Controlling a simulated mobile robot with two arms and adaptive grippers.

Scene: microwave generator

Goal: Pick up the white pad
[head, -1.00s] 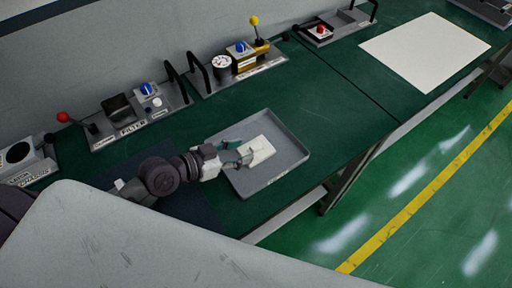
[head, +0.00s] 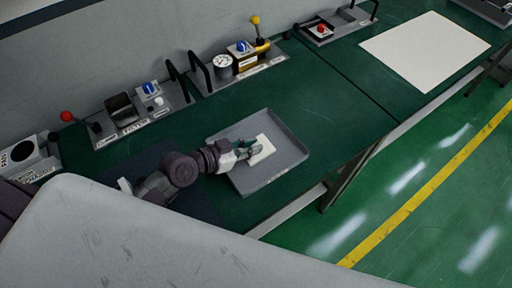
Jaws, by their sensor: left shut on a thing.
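The white pad (head: 264,149) is a small pale rectangle at the grey tray (head: 287,171) on the green bench. My left gripper (head: 254,150) reaches in from the left over the tray and is shut on the pad, with its fingers covering the pad's left part. I cannot tell whether the pad still touches the tray floor. My right gripper is not in view.
Control panels with a red-knobbed lever (head: 66,116), a round gauge (head: 222,61) and a yellow-knobbed lever (head: 255,20) line the bench's back. A large white sheet (head: 425,50) lies at the upper right. Bench (head: 315,95) between them is clear.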

